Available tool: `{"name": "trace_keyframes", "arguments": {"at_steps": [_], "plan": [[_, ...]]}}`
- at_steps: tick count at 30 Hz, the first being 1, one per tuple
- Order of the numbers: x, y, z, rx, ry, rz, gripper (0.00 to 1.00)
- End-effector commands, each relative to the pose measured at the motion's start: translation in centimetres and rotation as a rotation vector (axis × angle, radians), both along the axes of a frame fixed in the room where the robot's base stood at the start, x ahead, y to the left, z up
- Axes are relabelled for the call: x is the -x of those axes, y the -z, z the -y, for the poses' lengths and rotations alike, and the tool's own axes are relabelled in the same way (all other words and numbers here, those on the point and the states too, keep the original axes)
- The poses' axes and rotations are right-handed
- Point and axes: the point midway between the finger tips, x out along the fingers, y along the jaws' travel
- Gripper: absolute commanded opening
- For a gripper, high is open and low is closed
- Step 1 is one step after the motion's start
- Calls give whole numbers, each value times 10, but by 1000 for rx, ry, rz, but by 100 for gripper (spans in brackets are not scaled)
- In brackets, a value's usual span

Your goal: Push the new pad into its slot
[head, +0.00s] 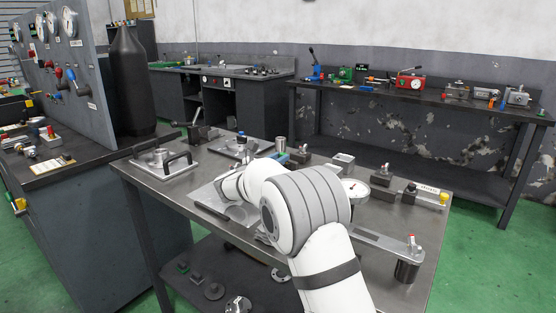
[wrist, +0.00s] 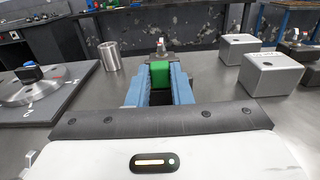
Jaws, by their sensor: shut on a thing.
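In the wrist view a green block (wrist: 160,74), which looks like the pad, sits between the two blue fingers of my gripper (wrist: 159,82). The fingers are shut on its sides and it stands level above the steel table. Just beyond it is a small dark fixture with a metal top (wrist: 160,50). The pad's far face is hidden, so I cannot tell whether it touches the fixture or enters a slot. In the head view my own arm hides most of the gripper and the pad.
A steel cylinder (wrist: 110,55) and a dark plate with a blue-knobbed disc (wrist: 35,88) are on the left. Two grey blocks (wrist: 238,48) (wrist: 271,75) stand on the right. A dial gauge (head: 355,188) and a long bar (head: 378,240) lie on the table in the head view.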

Motion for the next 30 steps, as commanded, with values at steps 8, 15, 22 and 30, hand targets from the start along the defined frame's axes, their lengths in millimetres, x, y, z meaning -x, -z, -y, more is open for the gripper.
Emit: {"name": "trace_keyframes", "arguments": {"at_steps": [8, 15, 22, 30], "plan": [[0, 7, 0, 1, 0, -7, 0], [0, 10, 0, 2, 0, -11, 0], [1, 12, -1, 2, 0, -15, 34], [0, 13, 1, 1, 2, -16, 44]]}}
